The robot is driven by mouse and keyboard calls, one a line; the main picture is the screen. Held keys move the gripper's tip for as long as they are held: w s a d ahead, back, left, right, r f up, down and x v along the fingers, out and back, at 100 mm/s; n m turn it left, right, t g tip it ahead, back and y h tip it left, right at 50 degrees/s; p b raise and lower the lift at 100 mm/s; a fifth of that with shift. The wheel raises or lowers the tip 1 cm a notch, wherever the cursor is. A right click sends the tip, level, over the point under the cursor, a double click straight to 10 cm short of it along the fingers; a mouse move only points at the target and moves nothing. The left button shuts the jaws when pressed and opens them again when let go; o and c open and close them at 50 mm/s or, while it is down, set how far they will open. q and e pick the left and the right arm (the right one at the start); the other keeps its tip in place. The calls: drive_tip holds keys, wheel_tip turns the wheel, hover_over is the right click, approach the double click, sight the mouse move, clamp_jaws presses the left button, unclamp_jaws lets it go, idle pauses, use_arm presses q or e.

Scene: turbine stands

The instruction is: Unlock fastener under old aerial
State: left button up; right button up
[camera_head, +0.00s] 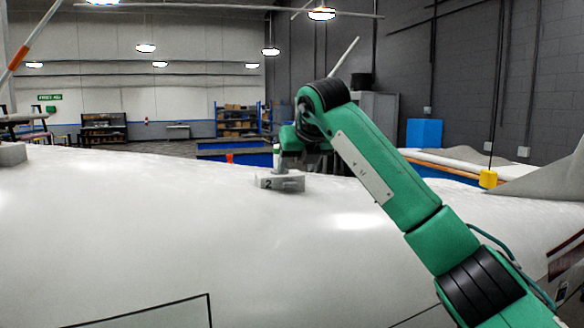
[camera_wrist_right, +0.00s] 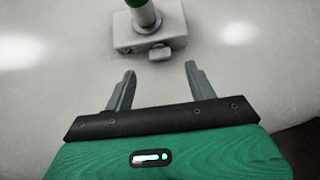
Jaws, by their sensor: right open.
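The aerial's grey base block (camera_head: 267,183), marked 2, sits on the white curved surface. A small grey tab, which looks like the fastener (camera_wrist_right: 160,54), sticks out from the base's near side. My right gripper (camera_wrist_right: 160,68) is open and empty, its two fingers pointing at the base with the tab ahead, between their lines, apart from both. My left gripper is not in view.
The white surface (camera_head: 130,235) is broad and mostly clear. Another grey base (camera_head: 12,154) stands at the far left, near an orange-and-white pole (camera_head: 20,54). A yellow block (camera_head: 488,179) hangs on a cable at the right. Shelves (camera_head: 238,120) stand far back.

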sight(290, 183)
drive_tip(key=p+x, duration=0.2)
drive_tip(key=x, duration=0.2)
drive_tip(key=shift+p+x, duration=0.3)
drive_tip(key=shift+x, duration=0.55)
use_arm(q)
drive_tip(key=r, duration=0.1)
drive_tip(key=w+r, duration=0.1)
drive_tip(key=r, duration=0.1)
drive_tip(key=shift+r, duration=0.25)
use_arm(e)
drive_tip(key=c, duration=1)
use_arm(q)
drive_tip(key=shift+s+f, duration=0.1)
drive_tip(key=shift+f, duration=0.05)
